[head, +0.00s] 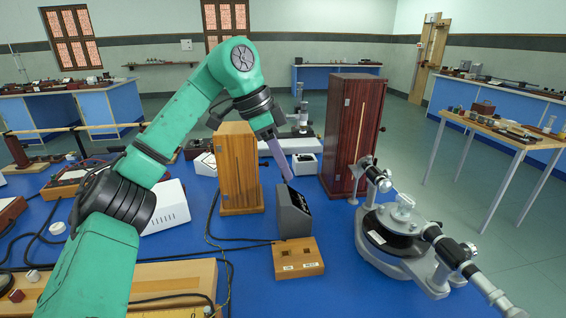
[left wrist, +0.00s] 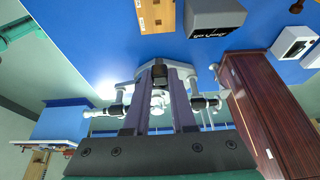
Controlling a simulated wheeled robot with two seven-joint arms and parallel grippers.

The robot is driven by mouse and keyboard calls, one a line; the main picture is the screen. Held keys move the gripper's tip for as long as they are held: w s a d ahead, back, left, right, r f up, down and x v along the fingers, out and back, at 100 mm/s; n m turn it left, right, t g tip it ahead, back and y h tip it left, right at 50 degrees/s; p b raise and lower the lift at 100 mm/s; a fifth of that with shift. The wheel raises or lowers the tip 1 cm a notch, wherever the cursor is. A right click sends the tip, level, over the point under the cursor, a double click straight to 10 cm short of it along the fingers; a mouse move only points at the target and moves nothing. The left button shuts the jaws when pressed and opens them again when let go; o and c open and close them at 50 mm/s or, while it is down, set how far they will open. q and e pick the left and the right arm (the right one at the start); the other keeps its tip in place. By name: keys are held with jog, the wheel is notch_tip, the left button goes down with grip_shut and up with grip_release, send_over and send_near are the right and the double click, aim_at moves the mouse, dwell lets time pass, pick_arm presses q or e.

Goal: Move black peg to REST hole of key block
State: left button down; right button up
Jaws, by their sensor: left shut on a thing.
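The key block (head: 298,262) is a small light-wood block on the blue bench, with two white labels and small dark holes. It also shows at the top of the left wrist view (left wrist: 154,17). My left gripper (head: 289,177) is above and behind the block, over a grey box, with its purple fingers pointing down. In the left wrist view its fingers (left wrist: 160,70) close on a small dark thing, the black peg (left wrist: 160,74). The peg's lower end is hard to make out in the head view. My right gripper is not in view.
The grey sloped box (head: 293,218) stands just behind the key block. A spectrometer (head: 405,235) stands to the right. A light wooden cabinet (head: 239,170) and a dark red one (head: 350,135) stand behind. Black cables (head: 215,235) lie to the left.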

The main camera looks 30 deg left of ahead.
pick_arm(q)
jog(key=w+p+x, duration=0.1)
jog(key=p+x, duration=0.4)
jog(key=x, duration=0.4)
jog(key=p, duration=0.2)
send_over(310, 251)
jog(key=a, duration=0.1)
notch_tip(310, 251, down, 8)
jog(key=f+b, duration=0.4)
jog(key=shift+s+a+f+b, duration=0.1)
jog(key=shift+s+f+b, duration=0.05)
jog(key=shift+s+b, duration=0.25)
jog(key=shift+f+b, duration=0.3)
jog(key=shift+f, duration=0.75)
jog(key=c, duration=0.7)
grip_release()
jog(key=shift+o, duration=0.2)
